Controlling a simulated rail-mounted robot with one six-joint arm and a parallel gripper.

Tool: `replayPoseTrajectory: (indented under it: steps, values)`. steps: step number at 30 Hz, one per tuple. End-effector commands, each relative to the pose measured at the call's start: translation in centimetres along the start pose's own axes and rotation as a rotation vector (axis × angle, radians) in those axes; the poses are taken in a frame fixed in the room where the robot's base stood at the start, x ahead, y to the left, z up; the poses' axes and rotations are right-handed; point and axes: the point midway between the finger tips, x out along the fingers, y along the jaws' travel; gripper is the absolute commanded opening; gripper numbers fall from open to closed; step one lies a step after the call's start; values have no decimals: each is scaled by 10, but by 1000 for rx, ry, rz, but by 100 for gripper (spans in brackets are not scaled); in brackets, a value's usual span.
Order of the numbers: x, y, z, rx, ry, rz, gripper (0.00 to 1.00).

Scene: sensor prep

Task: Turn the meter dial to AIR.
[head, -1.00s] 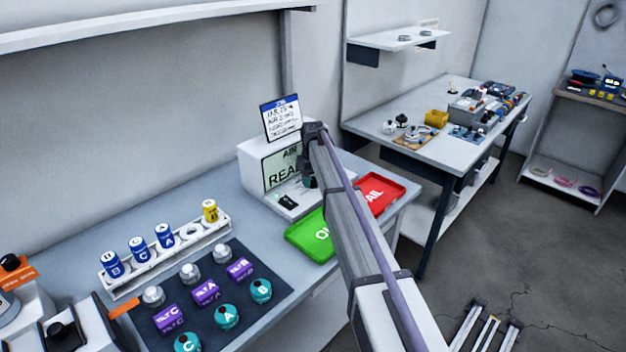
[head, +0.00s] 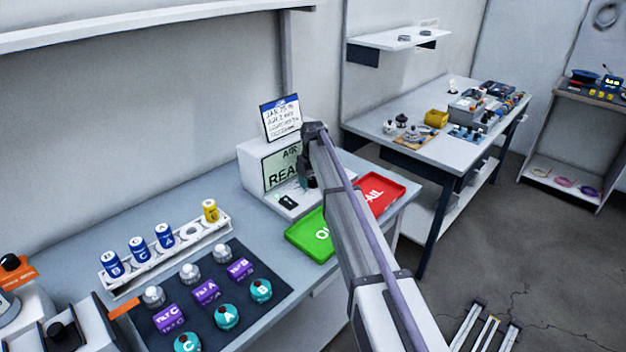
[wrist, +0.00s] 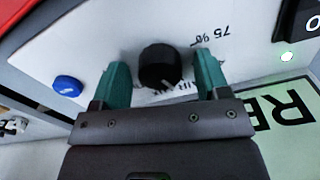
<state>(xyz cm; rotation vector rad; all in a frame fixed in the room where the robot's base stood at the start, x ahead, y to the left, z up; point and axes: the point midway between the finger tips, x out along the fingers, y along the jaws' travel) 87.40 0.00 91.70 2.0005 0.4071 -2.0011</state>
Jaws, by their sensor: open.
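My gripper (wrist: 161,78) is open, with one teal finger on each side of the dial. I cannot tell whether the fingers touch it. The dial is hidden behind my arm in the head view.
A blue button (wrist: 67,86) and a green light (wrist: 287,57) are on the meter face near the dial. A green tray (head: 300,240) and a red tray (head: 392,190) lie in front of the meter. A note card (head: 282,120) stands on top.

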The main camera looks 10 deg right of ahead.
Motion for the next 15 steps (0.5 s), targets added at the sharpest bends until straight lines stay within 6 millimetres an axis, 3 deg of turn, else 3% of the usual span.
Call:
replayPoseTrajectory:
  steps: [5, 15]
  values:
    - [-18, 0, 0, 0, 0, 0, 69]
    - [-99, 0, 0, 0, 0, 0, 69]
